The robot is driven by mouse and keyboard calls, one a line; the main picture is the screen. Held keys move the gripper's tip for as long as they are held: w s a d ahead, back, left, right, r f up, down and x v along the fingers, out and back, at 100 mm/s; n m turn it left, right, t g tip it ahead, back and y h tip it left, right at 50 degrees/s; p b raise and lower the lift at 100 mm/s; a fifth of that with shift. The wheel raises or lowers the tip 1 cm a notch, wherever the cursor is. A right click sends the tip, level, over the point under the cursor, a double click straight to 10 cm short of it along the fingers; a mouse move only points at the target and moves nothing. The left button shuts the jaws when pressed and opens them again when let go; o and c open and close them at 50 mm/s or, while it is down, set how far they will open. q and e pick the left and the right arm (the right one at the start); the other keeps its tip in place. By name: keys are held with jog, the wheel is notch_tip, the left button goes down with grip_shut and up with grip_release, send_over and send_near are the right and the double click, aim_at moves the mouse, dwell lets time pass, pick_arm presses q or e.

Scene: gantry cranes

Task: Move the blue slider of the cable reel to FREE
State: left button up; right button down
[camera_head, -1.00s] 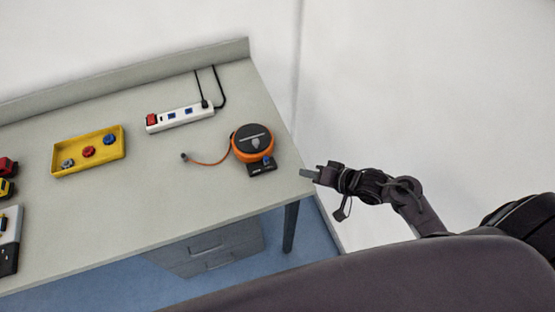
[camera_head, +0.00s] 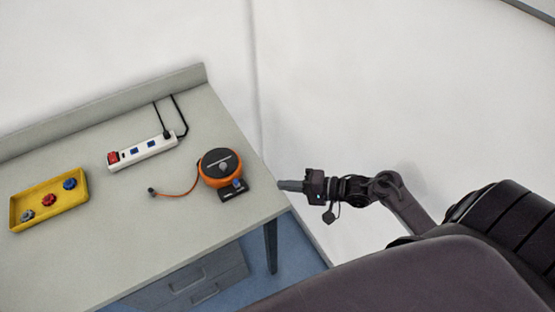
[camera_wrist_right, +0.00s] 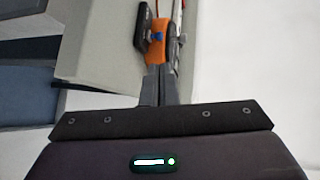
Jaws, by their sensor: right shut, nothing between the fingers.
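The cable reel (camera_head: 219,172) is a round orange case with a dark top, near the right end of the grey workbench (camera_head: 110,265). Its blue slider (camera_head: 238,183) sits on a dark base plate at the reel's front right. An orange cable (camera_head: 182,192) runs left from it. In the right wrist view the orange reel side (camera_wrist_right: 157,55) and the blue slider (camera_wrist_right: 158,37) show just beyond the fingers. My right gripper (camera_head: 281,185) is shut and empty, to the right of the reel near the bench's right edge, apart from it. The slider's setting is too small to read. My left gripper is not seen.
A white power strip (camera_head: 147,151) with a red switch and black cords lies behind and left of the reel. A yellow tray (camera_head: 50,211) with several knobs is at the left. A raised ledge (camera_head: 100,116) runs along the bench's back. The bench in front of the reel is clear.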

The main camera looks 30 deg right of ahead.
jog(key=b, duration=0.7)
send_near(237, 182)
jog(key=x, duration=0.4)
jog(key=shift+w+a+f, duration=0.1)
jog(key=shift+w+f, duration=0.25)
jog(key=shift+f, duration=0.05)
jog(key=shift+b+x, duration=0.75)
jog(key=shift+x, duration=0.05)
jog(key=shift+w+a+r, duration=0.1)
jog(key=shift+w+r, duration=0.05)
jog(key=shift+r, duration=0.05)
jog(key=shift+a+r, duration=0.1)
jog(key=shift+a, duration=0.2)
jog(key=a+p, duration=0.2)
jog(key=a, duration=0.1)
jog(key=shift+a, duration=0.1)
